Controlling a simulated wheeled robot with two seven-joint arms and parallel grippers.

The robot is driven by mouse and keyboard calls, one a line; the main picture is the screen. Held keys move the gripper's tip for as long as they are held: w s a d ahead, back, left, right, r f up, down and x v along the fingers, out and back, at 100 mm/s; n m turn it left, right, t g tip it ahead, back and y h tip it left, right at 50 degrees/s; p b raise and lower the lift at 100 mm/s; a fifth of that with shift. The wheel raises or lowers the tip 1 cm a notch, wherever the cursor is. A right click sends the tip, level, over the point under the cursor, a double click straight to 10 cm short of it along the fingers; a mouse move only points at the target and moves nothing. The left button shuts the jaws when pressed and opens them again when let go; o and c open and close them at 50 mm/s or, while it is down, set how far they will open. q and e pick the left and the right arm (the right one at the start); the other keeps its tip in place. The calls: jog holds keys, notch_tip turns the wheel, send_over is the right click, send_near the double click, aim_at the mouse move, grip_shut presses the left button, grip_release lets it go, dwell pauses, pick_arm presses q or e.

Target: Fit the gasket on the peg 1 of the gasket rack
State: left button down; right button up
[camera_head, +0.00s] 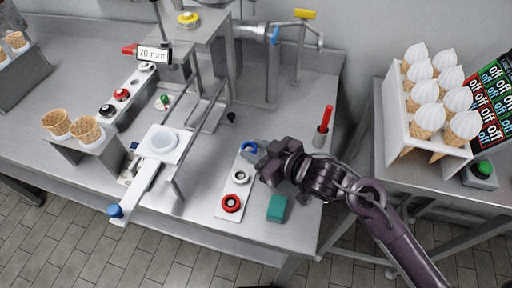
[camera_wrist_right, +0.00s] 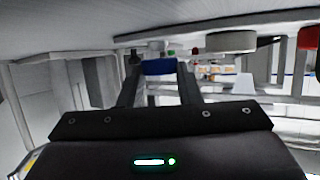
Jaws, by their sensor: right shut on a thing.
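A pale gasket rack (camera_head: 224,212) lies on the steel table, with a red ring (camera_head: 232,203) at its near end and a white ring (camera_head: 240,177) in the middle. A blue gasket (camera_head: 249,147) is at its far end, beside my right gripper (camera_head: 262,160). In the right wrist view, the blue gasket (camera_wrist_right: 158,66) sits between the two fingers of my right gripper (camera_wrist_right: 159,78), which is shut on it. Whether the gasket touches the rack or a peg is hidden. My left gripper is not in view.
A teal block (camera_head: 277,208) lies right of the rack, and a red-handled tool in a holder (camera_head: 323,130) stands beyond it. A cone stand (camera_head: 400,115) is at right.

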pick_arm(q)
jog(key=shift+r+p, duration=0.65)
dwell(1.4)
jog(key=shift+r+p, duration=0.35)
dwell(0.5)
